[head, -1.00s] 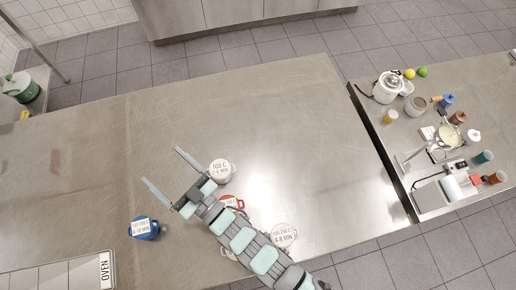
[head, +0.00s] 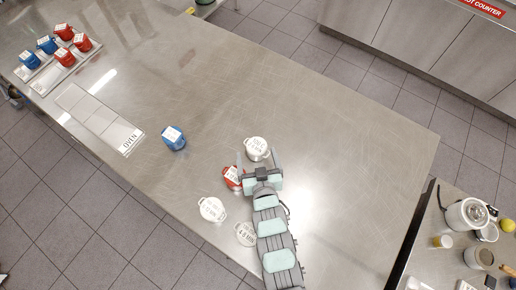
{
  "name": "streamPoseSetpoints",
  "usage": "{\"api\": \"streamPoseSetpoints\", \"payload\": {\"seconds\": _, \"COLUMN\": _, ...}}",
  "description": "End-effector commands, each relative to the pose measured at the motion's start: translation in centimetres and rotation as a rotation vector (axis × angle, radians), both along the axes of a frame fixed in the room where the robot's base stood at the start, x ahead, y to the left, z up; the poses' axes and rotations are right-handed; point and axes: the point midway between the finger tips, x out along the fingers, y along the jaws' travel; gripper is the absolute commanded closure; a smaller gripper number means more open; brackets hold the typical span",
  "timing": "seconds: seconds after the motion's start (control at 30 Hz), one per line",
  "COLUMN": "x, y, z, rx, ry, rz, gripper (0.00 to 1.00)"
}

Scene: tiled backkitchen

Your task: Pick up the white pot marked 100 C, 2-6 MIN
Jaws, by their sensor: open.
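The white pot marked 100 C, 2-6 MIN (head: 256,146) stands upright on the steel counter, its lettered top facing up. My gripper (head: 259,159) comes from the front, with its jaws open. One finger shows at the pot's left and the other at its right near side. I cannot tell whether either finger touches it or how high they are. A red pot (head: 231,178) stands close to the left of my gripper, partly hidden by it.
Two other white pots, one (head: 211,209) at the left and one (head: 245,235) beside my arm, stand nearer the front edge. A blue pot (head: 174,140) stands further left, near the OVEN tray (head: 105,122). The counter behind and right is clear.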

Motion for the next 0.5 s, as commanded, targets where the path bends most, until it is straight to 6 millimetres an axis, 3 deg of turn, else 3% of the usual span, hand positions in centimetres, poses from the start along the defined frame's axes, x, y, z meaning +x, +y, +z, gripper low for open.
{"api": "streamPoseSetpoints", "payload": {"seconds": 0.23, "x": 1.5, "y": 0.0, "z": -0.8, "rx": 0.000, "ry": 0.005, "rz": 0.000, "gripper": 0.10}}
{"api": "streamPoseSetpoints", "payload": {"seconds": 0.5, "x": 4.6, "y": 0.1, "z": -2.0, "rx": 0.002, "ry": 0.000, "rz": 0.001, "gripper": 0.10}}
